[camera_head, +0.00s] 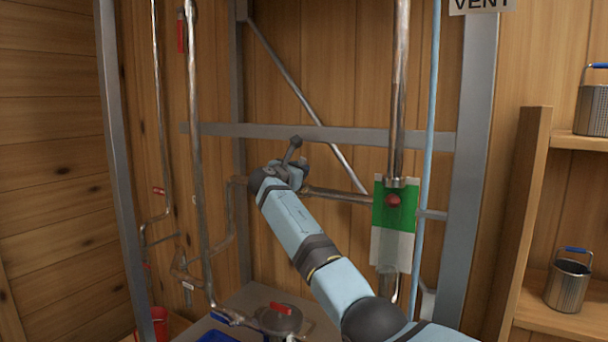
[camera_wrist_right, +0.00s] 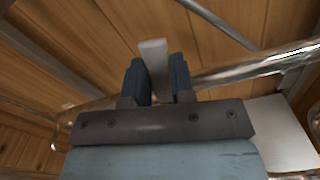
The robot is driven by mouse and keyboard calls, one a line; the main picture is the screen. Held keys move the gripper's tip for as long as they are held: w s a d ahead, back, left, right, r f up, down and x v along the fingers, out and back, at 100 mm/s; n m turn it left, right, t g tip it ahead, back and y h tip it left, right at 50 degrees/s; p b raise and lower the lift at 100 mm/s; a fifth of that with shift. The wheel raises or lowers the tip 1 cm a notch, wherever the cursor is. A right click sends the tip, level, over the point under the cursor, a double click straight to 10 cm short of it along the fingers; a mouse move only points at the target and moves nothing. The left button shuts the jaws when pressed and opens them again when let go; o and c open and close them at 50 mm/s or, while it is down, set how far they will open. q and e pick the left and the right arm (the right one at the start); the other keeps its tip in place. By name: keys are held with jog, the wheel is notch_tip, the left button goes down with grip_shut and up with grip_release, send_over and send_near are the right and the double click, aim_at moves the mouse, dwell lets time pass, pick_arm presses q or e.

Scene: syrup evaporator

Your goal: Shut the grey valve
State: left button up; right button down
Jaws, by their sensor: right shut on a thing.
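The grey valve's lever (camera_wrist_right: 153,52) shows in the right wrist view as a pale grey bar between my two dark fingers. My right gripper (camera_wrist_right: 157,80) is shut on it, and the bar's end sticks out past the fingers. A shiny pipe (camera_wrist_right: 255,67) runs behind the fingers, and the lever lies across the pipe's line. In the head view my right arm reaches up from the lower right, and its gripper (camera_head: 288,172) is at the horizontal pipe (camera_head: 340,195). My wrist hides most of the valve body there. My left gripper is out of view.
A vertical pipe with a green and white panel (camera_head: 393,222) stands right of my arm. Grey frame posts (camera_head: 478,120) flank the area. Red-handled valves (camera_head: 281,309) sit low and left. Metal buckets (camera_head: 569,284) stand on shelves at the right.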

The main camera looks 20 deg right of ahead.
jog(key=shift+w+a+r+n, duration=0.1)
jog(key=shift+w+a+n, duration=0.25)
jog(key=shift+n, duration=0.35)
jog(key=shift+w+a+r+n, duration=0.15)
jog(key=shift+w+n, duration=0.25)
jog(key=shift+n, duration=0.3)
jog(key=c, duration=1.2)
grip_release()
jog(key=shift+o, duration=1.2)
jog(key=shift+f, duration=0.1)
